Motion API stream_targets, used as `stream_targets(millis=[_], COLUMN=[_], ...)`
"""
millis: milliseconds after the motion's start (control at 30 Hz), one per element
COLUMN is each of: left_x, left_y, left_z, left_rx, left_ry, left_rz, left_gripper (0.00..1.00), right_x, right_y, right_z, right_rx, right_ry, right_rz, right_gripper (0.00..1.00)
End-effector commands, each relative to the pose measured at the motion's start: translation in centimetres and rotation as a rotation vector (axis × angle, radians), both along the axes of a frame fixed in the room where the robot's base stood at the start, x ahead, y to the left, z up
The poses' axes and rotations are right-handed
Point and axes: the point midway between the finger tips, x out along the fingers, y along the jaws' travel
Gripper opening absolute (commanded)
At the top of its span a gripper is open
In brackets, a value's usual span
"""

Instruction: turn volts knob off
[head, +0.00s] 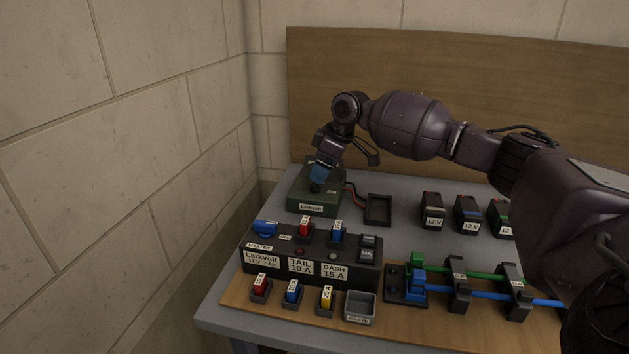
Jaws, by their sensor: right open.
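My left gripper is not in view.
In front stands a black fuse panel (290,268) with a blue switch and fuses. A small black tray (377,209) lies right of the green box. Several 12 V blocks (433,211) stand further right. Green and blue tubes (480,291) lie front right. Stone wall at left, wooden board (420,65) behind.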

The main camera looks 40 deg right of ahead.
Motion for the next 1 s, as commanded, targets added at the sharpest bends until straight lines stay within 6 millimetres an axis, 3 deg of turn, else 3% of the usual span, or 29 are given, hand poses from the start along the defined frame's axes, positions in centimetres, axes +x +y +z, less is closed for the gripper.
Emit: stream_targets(millis=[33, 233, 667, 1000], left_x=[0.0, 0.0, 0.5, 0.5], left_y=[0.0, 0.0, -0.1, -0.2], left_z=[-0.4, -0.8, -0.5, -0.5], left_rx=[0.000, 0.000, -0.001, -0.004], left_ry=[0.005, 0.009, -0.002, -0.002], left_rz=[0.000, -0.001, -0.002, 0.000], left_gripper=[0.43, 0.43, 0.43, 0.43], right_x=[0.3, 0.9, 1.1, 1.1], right_y=[0.3, 0.8, 1.0, 1.0], right_z=[-1.1, -3.0, -3.5, -3.5], right_rx=[0.001, 0.001, 0.001, 0.001], right_ry=[0.002, 0.001, -0.002, -0.001], right_rz=[0.001, 0.001, 0.000, 0.000], right_gripper=[0.72, 0.72, 0.72, 0.23])
